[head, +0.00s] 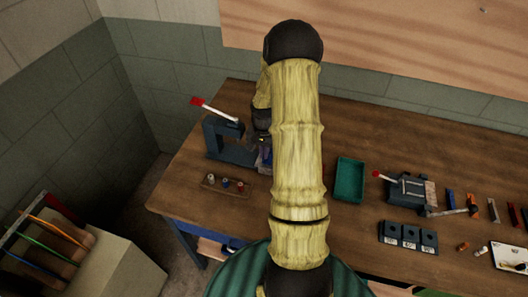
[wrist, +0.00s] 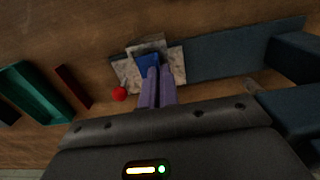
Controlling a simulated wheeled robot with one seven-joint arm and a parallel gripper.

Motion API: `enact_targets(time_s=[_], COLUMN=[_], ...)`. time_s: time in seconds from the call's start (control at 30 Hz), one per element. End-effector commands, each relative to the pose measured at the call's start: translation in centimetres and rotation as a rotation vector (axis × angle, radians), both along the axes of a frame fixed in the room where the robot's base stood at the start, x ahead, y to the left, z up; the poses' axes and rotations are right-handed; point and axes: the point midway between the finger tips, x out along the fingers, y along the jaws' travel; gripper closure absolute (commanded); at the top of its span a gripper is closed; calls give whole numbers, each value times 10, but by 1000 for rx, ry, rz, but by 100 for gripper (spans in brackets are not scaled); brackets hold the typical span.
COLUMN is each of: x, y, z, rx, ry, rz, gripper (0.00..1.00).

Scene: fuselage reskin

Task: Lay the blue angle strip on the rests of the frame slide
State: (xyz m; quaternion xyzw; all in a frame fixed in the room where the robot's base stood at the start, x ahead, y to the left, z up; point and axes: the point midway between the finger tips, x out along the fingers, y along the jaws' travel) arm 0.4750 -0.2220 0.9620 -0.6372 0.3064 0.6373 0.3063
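My gripper (wrist: 160,72) points down, its two purple fingers close together with only a narrow gap. The blue angle strip (wrist: 148,63) is at the fingertips, mostly showing left of and beyond them; the fingers look shut on its edge. Directly under it is the pale, mottled rest area of the frame slide (wrist: 178,62); whether the strip touches the rests cannot be told. The grey-blue bar and frame (wrist: 230,53) extend to the right. In the head view my arm hides most of this spot; the C-shaped frame (head: 228,143) with a red-tipped lever stands beside my gripper (head: 264,156).
A green tray (head: 349,182) also shows in the wrist view (wrist: 35,88), near a dark red strip (wrist: 72,86). A red knob (wrist: 119,93) is close to the fingers. A small rack (head: 225,187), a clamp fixture (head: 407,190), labelled blocks (head: 408,238) and several strips stand around.

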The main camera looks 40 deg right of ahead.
Motion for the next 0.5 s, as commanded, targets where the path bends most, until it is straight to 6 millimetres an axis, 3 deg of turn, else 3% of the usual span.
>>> enact_targets(time_s=[0.5], x=[0], y=[0], z=[-9], rx=[0], ry=[0], rz=[0], gripper=[100])
